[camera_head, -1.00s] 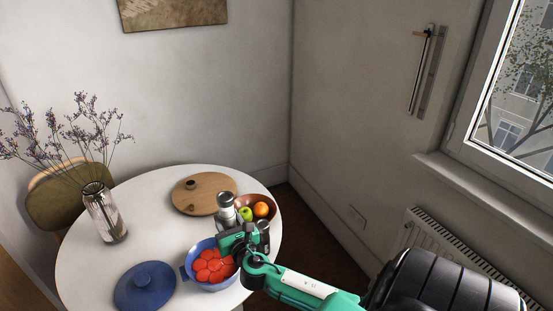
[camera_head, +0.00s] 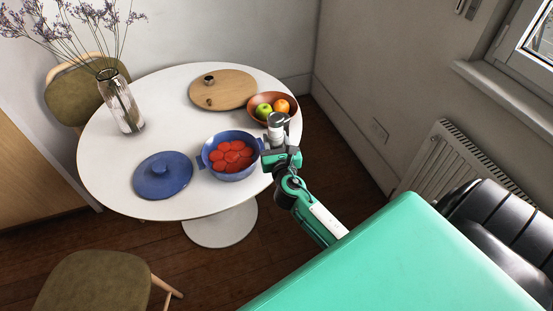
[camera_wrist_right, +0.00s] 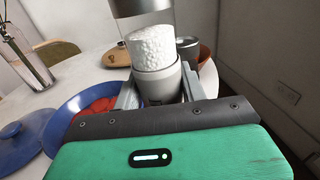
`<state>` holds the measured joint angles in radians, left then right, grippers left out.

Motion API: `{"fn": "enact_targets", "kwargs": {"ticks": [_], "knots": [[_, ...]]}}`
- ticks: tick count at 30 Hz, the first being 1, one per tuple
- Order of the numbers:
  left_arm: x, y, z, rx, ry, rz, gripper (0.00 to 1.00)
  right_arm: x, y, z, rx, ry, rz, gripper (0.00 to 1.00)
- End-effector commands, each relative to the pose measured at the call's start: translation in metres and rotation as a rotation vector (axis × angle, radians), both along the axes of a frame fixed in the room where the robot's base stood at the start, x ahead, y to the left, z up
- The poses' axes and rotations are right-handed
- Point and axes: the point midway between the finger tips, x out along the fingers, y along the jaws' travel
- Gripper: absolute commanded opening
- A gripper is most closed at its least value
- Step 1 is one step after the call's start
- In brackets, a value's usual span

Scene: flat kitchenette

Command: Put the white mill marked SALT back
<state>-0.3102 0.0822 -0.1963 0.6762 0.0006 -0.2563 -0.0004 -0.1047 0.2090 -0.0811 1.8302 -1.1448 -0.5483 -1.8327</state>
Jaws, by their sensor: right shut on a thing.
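The white mill (camera_head: 276,138) has a silver top and stands upright in my right gripper (camera_head: 281,158), at the table's right edge beside the blue pot. In the right wrist view the jaws close around its pale base, and its white grainy body (camera_wrist_right: 151,48) rises above them under a metal cap. I cannot read the SALT mark or tell whether its base touches the table. A dark can-like thing with a grey top (camera_wrist_right: 188,46) shows just behind it in the wrist view. My left gripper is not in view.
The round white table (camera_head: 110,160) holds a blue pot (camera_head: 203,160) with red slices, a blue lid (camera_head: 162,176), a fruit bowl (camera_head: 262,98), a wooden board (camera_head: 228,88) and a glass vase (camera_head: 120,103). A radiator (camera_head: 440,160) is right.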

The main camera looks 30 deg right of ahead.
Motion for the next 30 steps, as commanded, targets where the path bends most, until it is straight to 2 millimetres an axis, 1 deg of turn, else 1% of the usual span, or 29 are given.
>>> {"fn": "enact_targets", "kwargs": {"ticks": [1, 3, 8, 15, 18, 25, 29, 30], "knots": [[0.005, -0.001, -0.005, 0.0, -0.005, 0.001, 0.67, 0.0, 0.0, -0.014, 0.0, 0.001, -0.003, 0.12], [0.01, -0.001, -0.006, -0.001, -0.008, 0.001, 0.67, 0.0, 0.0, -0.024, 0.0, 0.0, -0.001, 0.12], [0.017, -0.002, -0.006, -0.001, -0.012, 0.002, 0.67, 0.0, -0.001, -0.035, -0.002, -0.001, -0.002, 0.12], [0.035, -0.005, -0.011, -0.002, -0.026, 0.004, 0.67, 0.0, 0.0, -0.071, -0.001, -0.001, -0.001, 0.12], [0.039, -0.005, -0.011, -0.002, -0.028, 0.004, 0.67, 0.001, 0.0, -0.076, -0.001, -0.002, 0.0, 0.12], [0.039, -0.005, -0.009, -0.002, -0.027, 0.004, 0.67, 0.0, 0.0, -0.075, 0.0, -0.003, 0.0, 0.12], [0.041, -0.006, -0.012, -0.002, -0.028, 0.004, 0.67, 0.0, 0.0, -0.079, -0.001, -0.002, 0.0, 0.12], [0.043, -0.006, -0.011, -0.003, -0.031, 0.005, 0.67, 0.0, 0.0, -0.08, 0.0, -0.001, 0.0, 0.44]]}}
